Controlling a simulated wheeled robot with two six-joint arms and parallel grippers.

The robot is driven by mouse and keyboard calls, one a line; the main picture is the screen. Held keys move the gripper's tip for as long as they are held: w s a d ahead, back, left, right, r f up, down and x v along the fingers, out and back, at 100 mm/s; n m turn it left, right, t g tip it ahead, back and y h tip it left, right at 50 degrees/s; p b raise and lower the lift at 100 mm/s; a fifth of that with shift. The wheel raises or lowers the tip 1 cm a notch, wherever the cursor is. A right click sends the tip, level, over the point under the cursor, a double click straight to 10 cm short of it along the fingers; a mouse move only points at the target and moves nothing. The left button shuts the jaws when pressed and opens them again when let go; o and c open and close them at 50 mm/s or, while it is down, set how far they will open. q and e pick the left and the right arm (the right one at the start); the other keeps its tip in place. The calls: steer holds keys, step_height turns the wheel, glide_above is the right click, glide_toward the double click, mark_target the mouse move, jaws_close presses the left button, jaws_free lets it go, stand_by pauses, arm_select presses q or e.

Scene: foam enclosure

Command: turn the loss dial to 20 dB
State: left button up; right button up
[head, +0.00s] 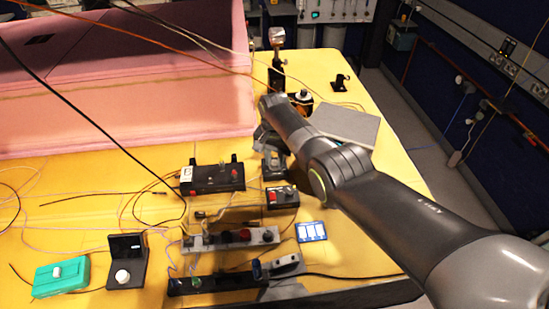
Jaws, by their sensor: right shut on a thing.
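My right arm reaches in from the lower right, and its gripper (273,154) points down at a small dark box (275,176) near the middle of the table. The gripper is shut on what looks like the loss dial on top of this box. The fingers mostly hide the dial, and no scale or dB reading can be made out. My left gripper is not in view.
A black box (213,178) with a red knob stands left of the gripper. A smaller box (283,197) and a grey strip with knobs (205,241) are in front. Pink foam walls (120,105) stand behind. A grey plate (345,125) lies right. Loose cables cross the yellow table.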

steer(key=m, duration=0.3)
steer(key=shift+r+m, duration=0.1)
steer(key=shift+m, duration=0.3)
steer(key=m, duration=0.3)
steer(key=shift+w+m, duration=0.1)
steer(key=shift+m, duration=0.2)
steer(key=m, duration=0.3)
steer(key=shift+m, duration=2.2)
steer(key=o, duration=1)
steer(key=shift+p, duration=0.3)
